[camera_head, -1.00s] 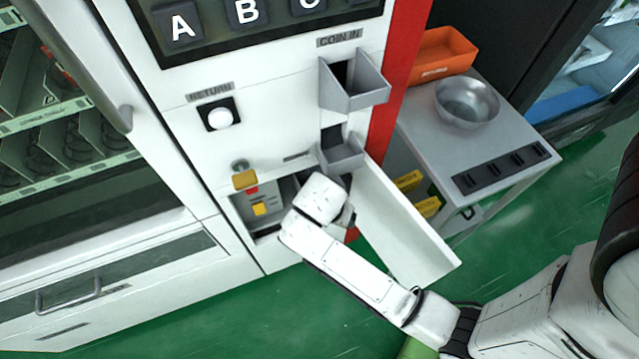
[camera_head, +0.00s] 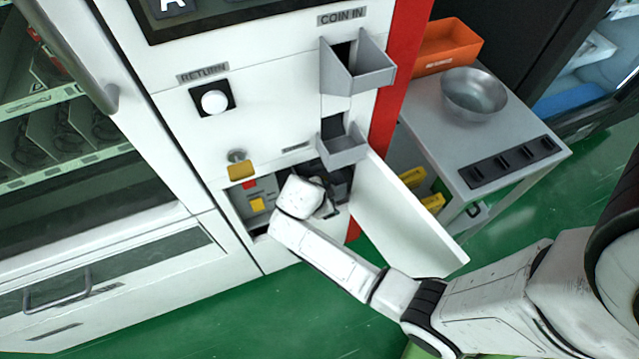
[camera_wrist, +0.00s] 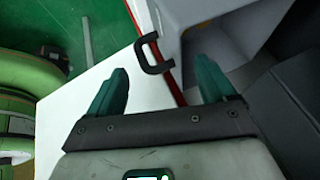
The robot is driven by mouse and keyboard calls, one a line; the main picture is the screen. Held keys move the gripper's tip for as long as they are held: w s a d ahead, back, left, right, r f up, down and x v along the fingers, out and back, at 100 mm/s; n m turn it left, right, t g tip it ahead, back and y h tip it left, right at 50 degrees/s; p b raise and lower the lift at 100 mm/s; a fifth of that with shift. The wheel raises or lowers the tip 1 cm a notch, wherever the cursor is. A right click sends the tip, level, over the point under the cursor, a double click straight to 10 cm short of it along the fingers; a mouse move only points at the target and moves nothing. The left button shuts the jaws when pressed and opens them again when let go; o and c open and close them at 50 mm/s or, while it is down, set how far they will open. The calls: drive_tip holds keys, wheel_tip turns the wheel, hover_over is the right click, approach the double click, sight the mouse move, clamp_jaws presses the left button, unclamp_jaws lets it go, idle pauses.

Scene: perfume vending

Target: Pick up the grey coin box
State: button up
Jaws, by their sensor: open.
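The grey coin box is mostly hidden in the head view by my wrist, inside the open lower compartment (camera_head: 236,205) of the white machine. In the wrist view a pale grey surface (camera_wrist: 215,18), seemingly the box, fills the upper right. A black handle (camera_wrist: 152,55) shows at its left side. My gripper (camera_wrist: 160,75) is open, with its two dark green fingers apart and nothing clasped. The handle appears between and just beyond the fingertips. I cannot tell the exact gap. In the head view my wrist is in front of the compartment opening.
The white compartment door (camera_head: 405,215) stands open to the right of my wrist. A grey coin tray (camera_head: 342,150) juts out just above. A yellow padlock (camera_head: 241,171) hangs at upper left. A side table (camera_head: 425,125) holds a metal bowl (camera_head: 473,92) and an orange bin (camera_head: 447,45).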

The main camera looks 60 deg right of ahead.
drive_tip(key=shift+x, duration=1.2)
drive_tip(key=shift+c, duration=0.4)
drive_tip(key=c, duration=1.3)
